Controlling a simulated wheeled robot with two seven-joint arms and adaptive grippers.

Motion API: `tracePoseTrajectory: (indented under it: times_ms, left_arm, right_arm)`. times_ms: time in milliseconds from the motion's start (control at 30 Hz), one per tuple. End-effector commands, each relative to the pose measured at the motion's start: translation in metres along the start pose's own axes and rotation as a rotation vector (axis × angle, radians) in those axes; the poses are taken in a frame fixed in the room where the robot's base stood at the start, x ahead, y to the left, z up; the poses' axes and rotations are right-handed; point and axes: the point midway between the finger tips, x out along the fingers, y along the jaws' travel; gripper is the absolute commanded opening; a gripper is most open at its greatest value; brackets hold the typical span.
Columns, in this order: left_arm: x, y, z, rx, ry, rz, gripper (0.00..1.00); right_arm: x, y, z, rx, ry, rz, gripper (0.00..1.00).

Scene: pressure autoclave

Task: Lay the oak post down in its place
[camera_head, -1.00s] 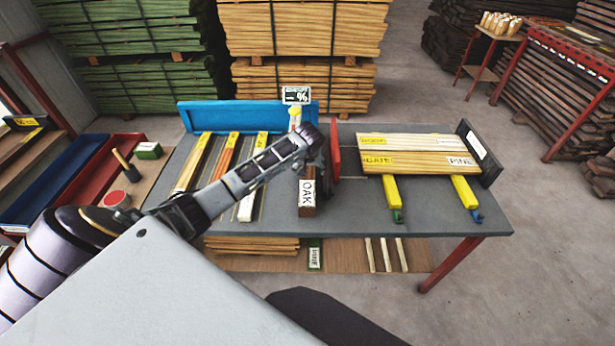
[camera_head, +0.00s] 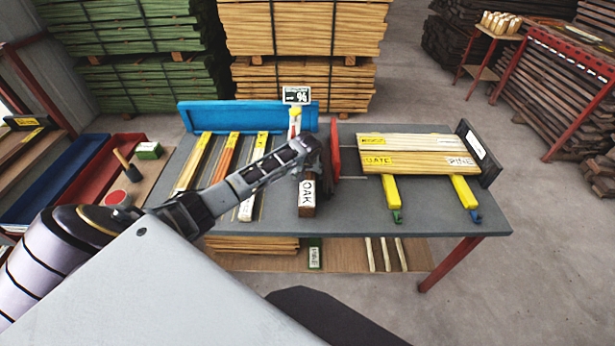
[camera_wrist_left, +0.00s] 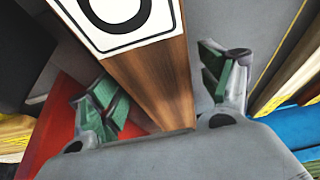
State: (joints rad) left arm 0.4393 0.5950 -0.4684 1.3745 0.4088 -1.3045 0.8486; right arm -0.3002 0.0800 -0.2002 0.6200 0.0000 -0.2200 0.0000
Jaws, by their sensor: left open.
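The oak post (camera_head: 307,194), a dark brown block with a white OAK label, lies on the grey table with its label up and its near end towards me. My left gripper (camera_head: 314,160) is over its far part, beside the red plate. In the left wrist view the brown post (camera_wrist_left: 150,75) runs between the two green-padded fingers of the open gripper (camera_wrist_left: 160,100). Gaps show between fingers and post. The post's far end is hidden by the hand in the head view. My right gripper is not in view.
A red plate (camera_head: 335,149) stands right of the post, then pale labelled boards (camera_head: 420,152) on yellow bars, and a black plate (camera_head: 479,154). Several strips (camera_head: 228,160) lie left, before a blue board (camera_head: 220,117). The grey table's front right (camera_head: 440,220) is clear.

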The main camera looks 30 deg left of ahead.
Motion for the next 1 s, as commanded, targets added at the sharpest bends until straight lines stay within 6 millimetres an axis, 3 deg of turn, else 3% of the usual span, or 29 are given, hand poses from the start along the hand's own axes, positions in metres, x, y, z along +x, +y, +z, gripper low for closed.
tracePoseTrajectory:
  times_ms: [200, 800, 1000]
  left_arm:
    - [-0.0001, 0.0, 0.0001, 0.0, 0.0, 0.0, 0.76]
    - [0.0, -0.0002, 0.0002, 0.0, 0.0, -0.001, 0.0]
    - [-0.0017, 0.0003, -0.0022, -0.001, 0.004, 0.002, 0.0]
  right_arm:
    - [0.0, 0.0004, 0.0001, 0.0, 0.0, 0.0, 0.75]
    - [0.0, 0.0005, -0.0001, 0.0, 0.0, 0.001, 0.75]
    - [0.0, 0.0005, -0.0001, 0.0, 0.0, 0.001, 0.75]
